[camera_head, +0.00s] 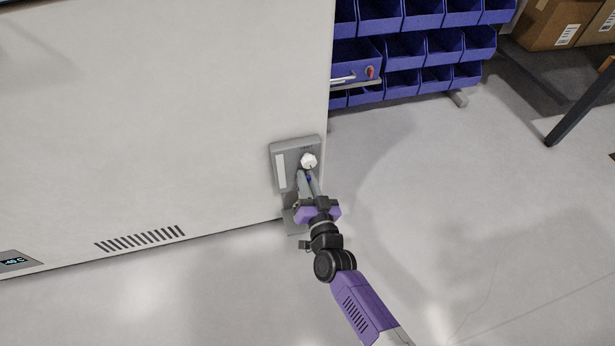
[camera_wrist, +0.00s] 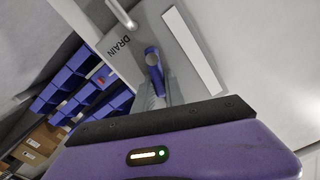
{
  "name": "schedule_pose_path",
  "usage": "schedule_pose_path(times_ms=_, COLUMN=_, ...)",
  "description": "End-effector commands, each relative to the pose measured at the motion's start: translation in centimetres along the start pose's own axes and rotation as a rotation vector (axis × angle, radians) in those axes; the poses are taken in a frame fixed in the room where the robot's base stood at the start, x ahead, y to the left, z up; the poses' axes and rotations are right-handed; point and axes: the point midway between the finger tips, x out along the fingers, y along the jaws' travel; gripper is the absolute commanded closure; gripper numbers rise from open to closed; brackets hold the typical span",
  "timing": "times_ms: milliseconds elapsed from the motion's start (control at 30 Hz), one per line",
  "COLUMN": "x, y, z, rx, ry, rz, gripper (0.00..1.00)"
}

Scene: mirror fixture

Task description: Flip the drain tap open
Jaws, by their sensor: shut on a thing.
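The grey drain panel (camera_head: 283,151) is at the lower right corner of the large white cabinet. It has a white round fitting (camera_head: 308,160), and the tap's small blue lever (camera_head: 309,178) shows just below it. In the wrist view the word DRAIN (camera_wrist: 118,46) is printed on the panel, beside the blue lever (camera_wrist: 152,57) and a metal pipe (camera_wrist: 122,13). My gripper (camera_head: 309,182) reaches up to the panel and is shut on the blue lever. The fingers partly hide the lever, so its exact angle is hard to tell.
The white cabinet (camera_head: 160,110) fills the left, with a vent (camera_head: 140,239) and a small display (camera_head: 14,261) low on its front. Blue bins (camera_head: 405,50) stand behind it at the right. Cardboard boxes (camera_head: 560,22) are at the top right. The floor (camera_head: 480,220) at right is clear.

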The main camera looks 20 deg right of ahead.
Motion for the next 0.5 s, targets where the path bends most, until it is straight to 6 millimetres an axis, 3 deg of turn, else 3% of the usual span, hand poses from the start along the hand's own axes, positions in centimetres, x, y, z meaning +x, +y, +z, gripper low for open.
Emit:
schedule_pose_path(times_ms=200, x=-0.01, y=-0.75, z=-0.18, rx=-0.143, ry=-0.004, rz=-0.001, gripper=1.00)
schedule_pose_path(times_ms=500, x=-0.01, y=-0.69, z=0.04, rx=-0.170, ry=-0.001, rz=-0.001, gripper=1.00)
